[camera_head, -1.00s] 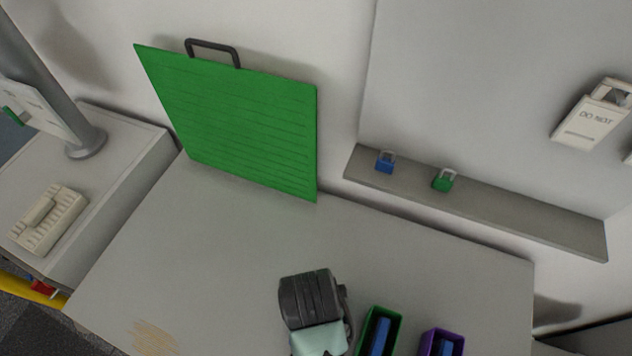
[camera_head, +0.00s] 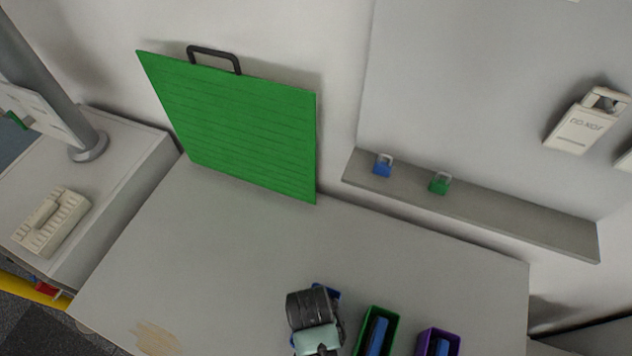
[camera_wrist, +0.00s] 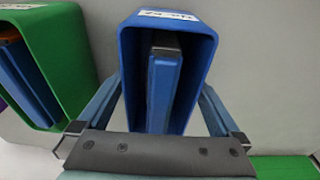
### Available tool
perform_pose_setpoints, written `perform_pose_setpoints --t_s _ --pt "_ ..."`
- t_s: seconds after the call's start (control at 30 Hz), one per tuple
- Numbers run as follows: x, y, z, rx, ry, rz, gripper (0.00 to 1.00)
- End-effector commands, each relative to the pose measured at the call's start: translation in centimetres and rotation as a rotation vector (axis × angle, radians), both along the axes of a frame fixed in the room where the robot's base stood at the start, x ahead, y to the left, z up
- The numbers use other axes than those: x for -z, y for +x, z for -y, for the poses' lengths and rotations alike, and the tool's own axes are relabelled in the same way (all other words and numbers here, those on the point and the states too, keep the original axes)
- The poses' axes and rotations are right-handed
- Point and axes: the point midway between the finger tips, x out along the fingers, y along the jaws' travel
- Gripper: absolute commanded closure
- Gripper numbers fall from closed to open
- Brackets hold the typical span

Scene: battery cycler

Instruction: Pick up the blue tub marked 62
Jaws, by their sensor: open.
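The blue tub (camera_wrist: 205,52) fills the middle of the wrist view. It has a white label on its far rim, too skewed to read surely, and a blue block with a dark top stands inside. My gripper (camera_wrist: 161,98) is open, with one finger on each side of the tub; I cannot tell whether either touches it. In the head view my gripper (camera_head: 316,325) hides most of the blue tub (camera_head: 332,291), and only a bit of blue shows behind it.
A green tub (camera_head: 394,318) and a purple tub (camera_head: 456,338), each with blue contents, stand to the right on the table (camera_head: 220,260). The green tub (camera_wrist: 62,50) is close to my left finger in the wrist view. A green board (camera_head: 240,130) leans at the back. A shelf (camera_head: 480,210) holds two padlocks.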

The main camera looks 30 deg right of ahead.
Motion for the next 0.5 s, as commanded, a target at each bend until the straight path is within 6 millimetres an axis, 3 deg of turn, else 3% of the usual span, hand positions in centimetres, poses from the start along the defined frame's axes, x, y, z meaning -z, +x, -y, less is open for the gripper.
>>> perform_pose_setpoints --t_s 0.1,0.5 --pt "-0.01 0.0 0.0 0.0 0.0 0.0 0.0" --pt "-0.04 -0.02 -0.01 0.0 0.0 0.0 0.72"
